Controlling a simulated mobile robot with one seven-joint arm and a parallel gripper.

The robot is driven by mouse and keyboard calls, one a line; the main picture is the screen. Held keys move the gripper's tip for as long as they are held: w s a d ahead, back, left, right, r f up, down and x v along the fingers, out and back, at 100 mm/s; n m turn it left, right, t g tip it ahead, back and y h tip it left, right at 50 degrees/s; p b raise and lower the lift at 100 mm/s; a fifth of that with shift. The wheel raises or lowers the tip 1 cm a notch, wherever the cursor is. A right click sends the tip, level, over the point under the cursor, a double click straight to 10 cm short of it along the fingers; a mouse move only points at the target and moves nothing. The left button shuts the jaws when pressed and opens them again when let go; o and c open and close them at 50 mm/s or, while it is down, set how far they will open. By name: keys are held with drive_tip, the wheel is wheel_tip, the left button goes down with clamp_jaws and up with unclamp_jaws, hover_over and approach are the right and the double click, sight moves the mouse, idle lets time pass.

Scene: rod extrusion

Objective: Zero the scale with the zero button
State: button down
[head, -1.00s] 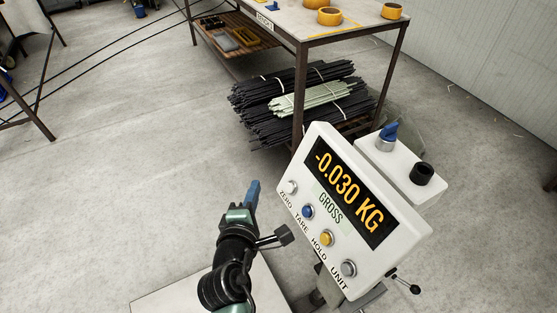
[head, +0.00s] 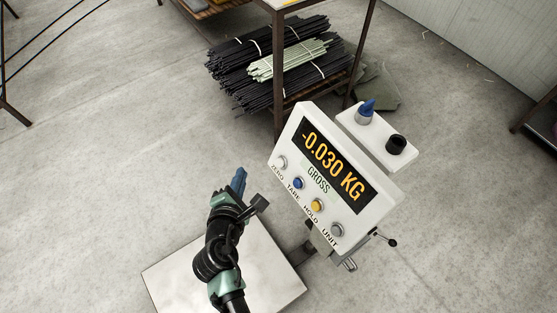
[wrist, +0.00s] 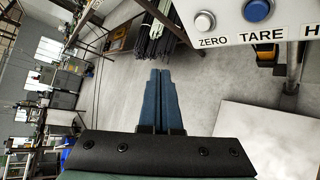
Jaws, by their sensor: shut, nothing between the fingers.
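The scale's white display head (head: 335,172) stands tilted right of centre in the head view. Its screen (head: 337,173) reads -0.030 KG, with GROSS below. The zero button (head: 281,162) is a round whitish button at the left end of the row. In the wrist view the zero button (wrist: 204,22) is at the upper right, above its ZERO label. My gripper (head: 239,178) is left of the zero button, apart from it. In the wrist view its blue fingers (wrist: 160,75) are shut together with nothing between them, pointing left of and below the button.
The blue tare button (head: 298,183), yellow hold button (head: 316,205) and grey unit button (head: 337,230) continue the row. The scale's pale platform (head: 270,255) lies below my arm. A bench with bundled rods (head: 290,65) stands behind.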

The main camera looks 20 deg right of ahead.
sight(277, 160)
drive_tip(key=w+d+f, duration=0.1)
drive_tip(key=d+f, duration=0.2)
drive_tip(key=d, duration=0.4)
drive_tip(key=shift+w+d+f+b, duration=0.3)
drive_tip(key=shift+d+f+b, duration=0.05)
drive_tip(key=shift+d+b, duration=0.1)
drive_tip(key=shift+d, duration=0.1)
idle(1.7)
drive_tip(key=shift+w+d+f, duration=0.1)
drive_tip(key=shift+d+f, duration=0.1)
drive_tip(key=shift+d, duration=0.05)
drive_tip(key=shift+d+f, duration=0.2)
drive_tip(key=shift+d, duration=0.3)
idle(1.0)
drive_tip(key=shift+a, duration=0.1)
drive_tip(key=shift+a+r+p, duration=0.3)
drive_tip(key=shift+a+r, duration=0.1)
drive_tip(key=shift+a, duration=0.35)
drive_tip(key=shift+a, duration=0.1)
drive_tip(key=a, duration=0.1)
drive_tip(key=a+r, duration=0.1)
drive_tip(key=a, duration=0.1)
drive_tip(key=s+a+r, duration=0.1)
drive_tip(key=shift+a+p, duration=0.15)
drive_tip(key=shift+p, duration=0.2)
